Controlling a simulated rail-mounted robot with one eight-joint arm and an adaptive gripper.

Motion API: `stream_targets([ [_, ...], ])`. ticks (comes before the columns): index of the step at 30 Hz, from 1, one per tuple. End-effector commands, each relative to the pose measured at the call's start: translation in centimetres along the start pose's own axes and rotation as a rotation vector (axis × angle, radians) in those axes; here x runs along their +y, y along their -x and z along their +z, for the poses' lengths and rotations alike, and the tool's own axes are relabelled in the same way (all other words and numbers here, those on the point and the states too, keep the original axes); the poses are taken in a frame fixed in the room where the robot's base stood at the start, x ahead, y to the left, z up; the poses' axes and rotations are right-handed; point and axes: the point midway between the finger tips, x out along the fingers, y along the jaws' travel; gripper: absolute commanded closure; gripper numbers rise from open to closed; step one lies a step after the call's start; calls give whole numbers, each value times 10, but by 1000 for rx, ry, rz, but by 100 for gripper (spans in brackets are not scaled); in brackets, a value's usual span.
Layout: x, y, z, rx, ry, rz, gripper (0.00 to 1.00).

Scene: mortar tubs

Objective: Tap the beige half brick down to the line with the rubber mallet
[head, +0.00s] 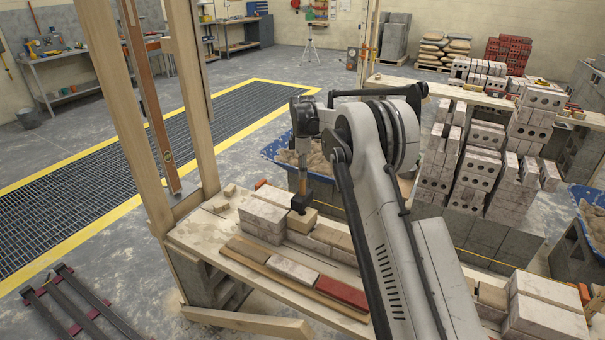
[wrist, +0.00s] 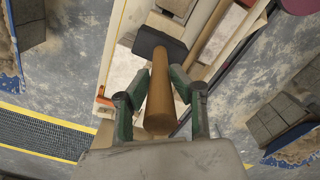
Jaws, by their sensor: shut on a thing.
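My gripper (wrist: 152,98) is shut on the brown wooden handle of the rubber mallet (wrist: 160,95). In the wrist view its two green fingers stand on either side of the handle, and the dark mallet head (wrist: 163,45) is beyond them. In the head view the handle hangs down from my gripper (head: 304,158), with the black mallet head (head: 299,203) at the bottom. The beige half brick (head: 301,222) sits in the row beside pale bricks, directly under the head. I cannot tell whether head and brick touch.
Pale stacked bricks (head: 262,216) stand left of the half brick. A white brick (head: 293,270) and a red brick (head: 342,292) lie along the front. A wooden post (head: 190,90) and a leaning level (head: 148,95) rise at left. A blue tub (head: 272,151) stands behind.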

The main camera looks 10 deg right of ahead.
Motion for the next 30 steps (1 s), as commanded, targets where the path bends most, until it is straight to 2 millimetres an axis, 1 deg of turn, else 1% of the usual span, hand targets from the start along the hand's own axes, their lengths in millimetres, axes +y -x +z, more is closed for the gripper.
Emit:
stream_targets([
  [3, 0, -7, 0, 0, 0, 0, 100],
  [7, 0, -7, 0, 0, 0, 0, 100],
  [10, 0, -13, 0, 0, 0, 0, 100],
  [14, 0, -33, 0, 0, 0, 0, 100],
  [16, 0, -47, 0, 0, 0, 0, 100],
  [17, 0, -48, 0, 0, 0, 0, 100],
  [22, 0, -32, 0, 0, 0, 0, 100],
  [27, 0, -5, 0, 0, 0, 0, 100],
  [30, 0, 0, 0, 0, 0, 0, 100],
])
